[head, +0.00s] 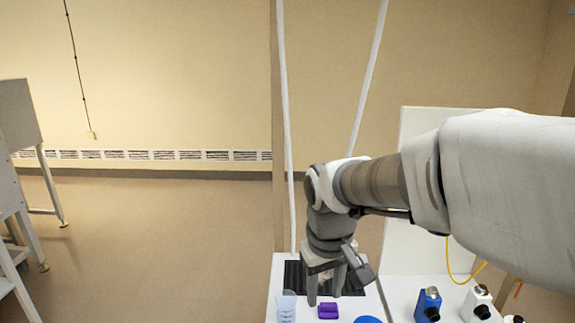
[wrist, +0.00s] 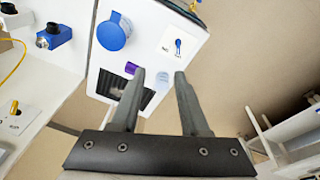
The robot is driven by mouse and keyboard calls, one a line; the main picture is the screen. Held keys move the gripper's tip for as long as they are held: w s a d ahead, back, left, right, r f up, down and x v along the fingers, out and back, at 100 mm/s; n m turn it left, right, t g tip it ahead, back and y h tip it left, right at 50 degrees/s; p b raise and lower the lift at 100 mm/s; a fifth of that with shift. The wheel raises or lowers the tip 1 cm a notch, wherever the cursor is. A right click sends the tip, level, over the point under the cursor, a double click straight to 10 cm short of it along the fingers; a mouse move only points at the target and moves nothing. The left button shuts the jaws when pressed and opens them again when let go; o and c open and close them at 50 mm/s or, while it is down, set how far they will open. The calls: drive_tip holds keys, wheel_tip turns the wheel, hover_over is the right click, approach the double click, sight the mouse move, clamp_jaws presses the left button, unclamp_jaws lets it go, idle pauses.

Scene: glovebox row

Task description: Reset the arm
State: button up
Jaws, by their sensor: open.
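My arm reaches in from the right in the head view and bends down at the wrist. My gripper (head: 325,297) hangs fingers-down over the white bench top, above the dark grille. In the wrist view my gripper (wrist: 160,74) has its two fingers apart, with nothing held between them. A small purple object (head: 328,311) lies just in front of the fingers in the head view. It also shows beside the left finger in the wrist view (wrist: 131,68).
Clear cups (head: 286,307) stand left of the purple object. A blue round thing (head: 368,320) is at the front edge. Open floor (head: 150,240) lies left.

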drive_tip(key=s+d+r+m+t, duration=0.1)
drive_tip(key=s+d+r+m, duration=0.1)
drive_tip(key=s, duration=0.5)
drive_tip(key=s+d+r+m+t, duration=0.2)
drive_tip(key=s+d, duration=0.3)
drive_tip(key=s, duration=0.1)
drive_tip(key=shift+s+d+t, duration=0.25)
drive_tip(key=shift+s+t, duration=0.05)
drive_tip(key=shift+s, duration=0.1)
drive_tip(key=shift+a, duration=0.1)
idle(1.7)
